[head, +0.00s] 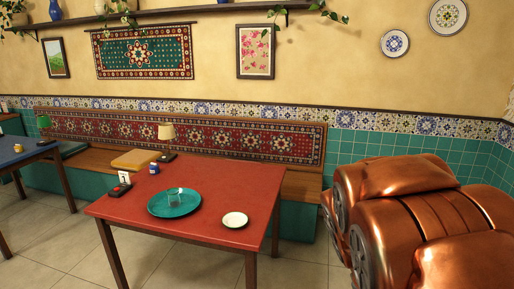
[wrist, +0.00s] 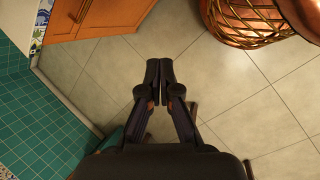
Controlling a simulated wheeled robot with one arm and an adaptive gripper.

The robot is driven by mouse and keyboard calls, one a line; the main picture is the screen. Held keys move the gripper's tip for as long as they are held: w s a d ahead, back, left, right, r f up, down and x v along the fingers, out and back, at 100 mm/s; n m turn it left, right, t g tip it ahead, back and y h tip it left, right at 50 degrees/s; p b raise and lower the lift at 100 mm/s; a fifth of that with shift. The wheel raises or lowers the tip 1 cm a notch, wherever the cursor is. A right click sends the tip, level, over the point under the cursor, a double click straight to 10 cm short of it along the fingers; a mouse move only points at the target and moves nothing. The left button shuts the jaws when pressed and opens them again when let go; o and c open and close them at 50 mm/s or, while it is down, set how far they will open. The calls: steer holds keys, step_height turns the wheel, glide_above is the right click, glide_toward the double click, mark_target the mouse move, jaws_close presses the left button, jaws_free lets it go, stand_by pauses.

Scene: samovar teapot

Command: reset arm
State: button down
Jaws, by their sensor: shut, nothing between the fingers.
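My gripper (wrist: 159,72) shows in the wrist view, black, with its two fingertips together and nothing between them. It hangs over bare tiled floor (wrist: 235,110), touching nothing that I can see. I cannot make out the gripper in the head view.
A red table (head: 200,212) bears a teal plate (head: 158,206) with a clear glass on it, a white saucer (head: 235,219) and a small lamp (head: 166,133). A cushioned bench runs along the wall. In the wrist view, an orange wooden cabinet (wrist: 110,15) and a copper woven-sided vessel (wrist: 245,25) stand near.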

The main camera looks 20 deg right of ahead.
steer(key=s+a+r+m+y+p, duration=0.1)
steer(key=s+a, duration=0.3)
steer(key=a, duration=0.5)
steer(key=s+a+r+m+y+p, duration=0.1)
steer(key=s+a+r+y+p, duration=0.1)
steer(key=a, duration=0.8)
steer(key=s+r+y, duration=0.1)
steer(key=s+r, duration=0.1)
steer(key=s, duration=0.1)
steer(key=shift+r+m+t, duration=0.25)
steer(key=shift+m+t, duration=0.15)
steer(key=shift+s, duration=0.1)
